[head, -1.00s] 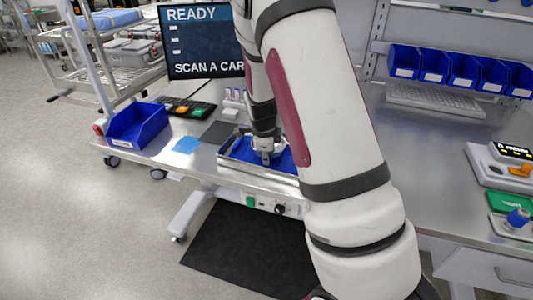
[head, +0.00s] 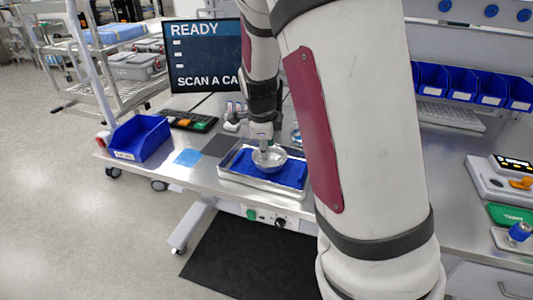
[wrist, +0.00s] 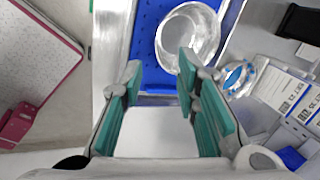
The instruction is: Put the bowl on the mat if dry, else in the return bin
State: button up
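A shiny metal bowl (head: 269,158) sits over the blue perforated liner of a shallow metal tray (head: 232,178). In the wrist view the bowl (wrist: 188,38) lies beyond my fingertips, partly behind the right one; I cannot tell whether its inside is wet or dry. My gripper (wrist: 160,70) has its teal-padded fingers apart with nothing clearly between them. In the head view my gripper (head: 263,138) is just above the bowl. A dark grey mat (head: 221,144) and a light blue square (head: 187,157) lie bare left of the tray. A blue open bin (head: 141,138) stands at the table's left end.
A screen (head: 205,60) reads READY and SCAN A CA, the rest hidden by my arm. A button panel (head: 192,122) lies before it. A round clear container with blue (wrist: 240,78) stands right of the tray. Blue bins (head: 463,80) and a keyboard (head: 450,116) are at right.

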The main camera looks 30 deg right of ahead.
jog(key=s+a+r+n+t+y, duration=0.1)
jog(key=s+a+r+n+y, duration=0.2)
jog(key=s+a+r+n, duration=1.1)
jog(key=s+n, duration=0.4)
jog(key=n, duration=0.1)
jog(key=s+a+r+n+t, duration=0.1)
jog(key=s+r+n, duration=0.1)
jog(key=s+n, duration=0.4)
jog(key=shift+s+a+r+n, duration=0.35)
jog(key=shift+s+n, duration=0.05)
jog(key=shift+s, duration=0.15)
jog(key=shift+d, duration=0.1)
